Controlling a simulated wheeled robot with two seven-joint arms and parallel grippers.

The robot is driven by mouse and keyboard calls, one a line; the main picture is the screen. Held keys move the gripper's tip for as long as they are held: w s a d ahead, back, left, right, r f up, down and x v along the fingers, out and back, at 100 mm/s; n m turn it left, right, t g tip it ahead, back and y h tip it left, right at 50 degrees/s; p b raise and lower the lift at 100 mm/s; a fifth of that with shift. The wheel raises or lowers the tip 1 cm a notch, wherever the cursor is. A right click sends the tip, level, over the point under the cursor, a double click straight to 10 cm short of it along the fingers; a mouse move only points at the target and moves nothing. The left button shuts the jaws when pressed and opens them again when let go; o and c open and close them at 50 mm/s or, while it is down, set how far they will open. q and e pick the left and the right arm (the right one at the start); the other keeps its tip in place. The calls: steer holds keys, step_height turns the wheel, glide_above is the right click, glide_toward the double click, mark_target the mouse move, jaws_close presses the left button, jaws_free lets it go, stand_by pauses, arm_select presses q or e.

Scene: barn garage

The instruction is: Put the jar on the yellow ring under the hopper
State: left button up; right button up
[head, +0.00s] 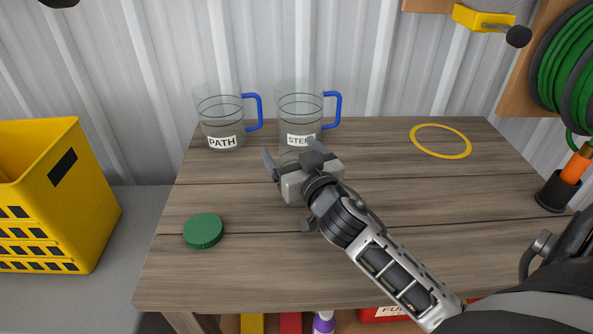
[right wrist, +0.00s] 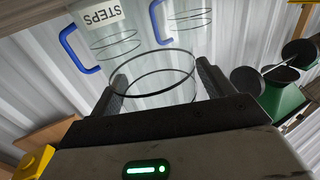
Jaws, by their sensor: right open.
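A clear jar (right wrist: 155,84) with dark rim lines stands between the fingers of my right gripper in the right wrist view. In the head view it is faint and largely hidden behind the gripper. My right gripper (head: 291,157) is open around the jar, over the middle of the table, just in front of the STEPS jug. The yellow ring (head: 441,154) lies flat and empty at the table's back right. Above it, a yellow hopper part (head: 483,18) with a dark knob is on the wall, cut off by the frame. My left gripper is out of view.
Clear jugs with blue handles, PATH (head: 222,122) and STEPS (head: 300,108), stand at the back. A green lid (head: 203,231) lies front left. A yellow crate (head: 70,210) is left of the table (head: 250,270). A black cup (head: 554,192) stands at the right edge.

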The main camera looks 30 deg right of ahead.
steer(key=c, duration=1.1)
steer(key=shift+c, duration=0.3)
steer(key=shift+r, duration=0.15)
